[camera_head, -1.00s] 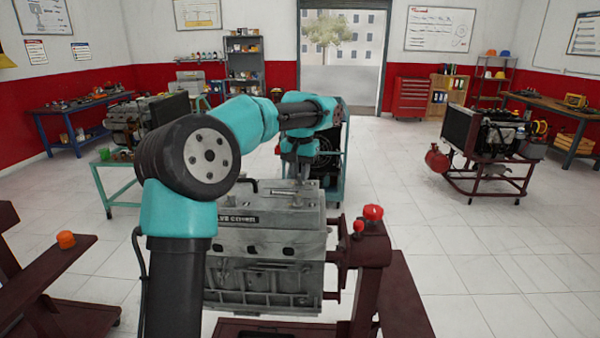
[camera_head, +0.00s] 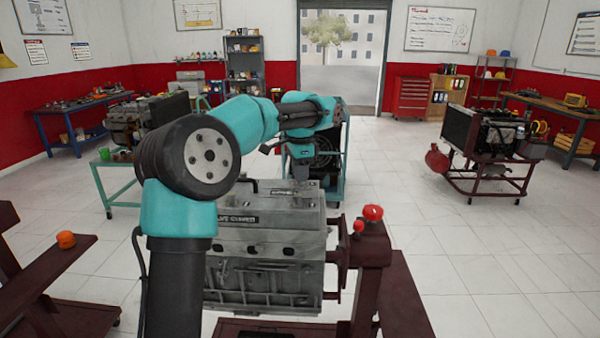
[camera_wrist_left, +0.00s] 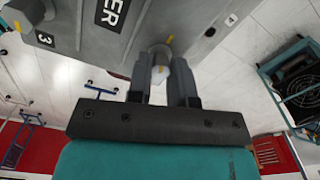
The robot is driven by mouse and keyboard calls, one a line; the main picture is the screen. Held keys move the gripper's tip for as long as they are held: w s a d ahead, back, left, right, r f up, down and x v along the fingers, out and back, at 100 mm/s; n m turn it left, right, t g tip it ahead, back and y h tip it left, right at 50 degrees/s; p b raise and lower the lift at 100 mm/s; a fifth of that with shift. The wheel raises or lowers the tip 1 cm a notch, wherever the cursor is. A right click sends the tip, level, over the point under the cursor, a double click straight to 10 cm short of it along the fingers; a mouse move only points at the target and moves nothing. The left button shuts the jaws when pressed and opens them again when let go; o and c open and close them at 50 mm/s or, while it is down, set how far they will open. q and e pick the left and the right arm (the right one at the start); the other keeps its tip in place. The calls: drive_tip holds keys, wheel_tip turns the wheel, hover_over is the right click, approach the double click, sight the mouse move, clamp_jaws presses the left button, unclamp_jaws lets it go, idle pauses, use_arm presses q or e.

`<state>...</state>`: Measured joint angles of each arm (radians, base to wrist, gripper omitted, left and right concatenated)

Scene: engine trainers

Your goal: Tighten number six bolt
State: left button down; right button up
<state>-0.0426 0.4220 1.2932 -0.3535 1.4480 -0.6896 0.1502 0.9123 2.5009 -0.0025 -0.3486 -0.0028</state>
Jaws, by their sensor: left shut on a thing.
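The grey engine block (camera_head: 265,278) stands on a dark red stand in the head view, with a lettered valve cover (camera_head: 280,203) on top. My left gripper (camera_head: 300,173) is at the far edge of the cover, pointing down. In the left wrist view its two fingers (camera_wrist_left: 164,85) are shut on a grey bolt (camera_wrist_left: 161,52) with a yellow mark, at the edge of the cover. The bolt's own number cannot be read. My right gripper is not in view.
The engine stand (camera_head: 370,260) has red knobs on its right post. A dark red frame with an orange knob (camera_head: 66,239) stands at the left. A teal cart (camera_head: 332,180) is behind the engine.

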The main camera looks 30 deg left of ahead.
use_arm(q)
drive_tip(key=shift+m, duration=1.7)
drive_tip(key=c, duration=1)
unclamp_jaws()
drive_tip(key=shift+r, duration=0.1)
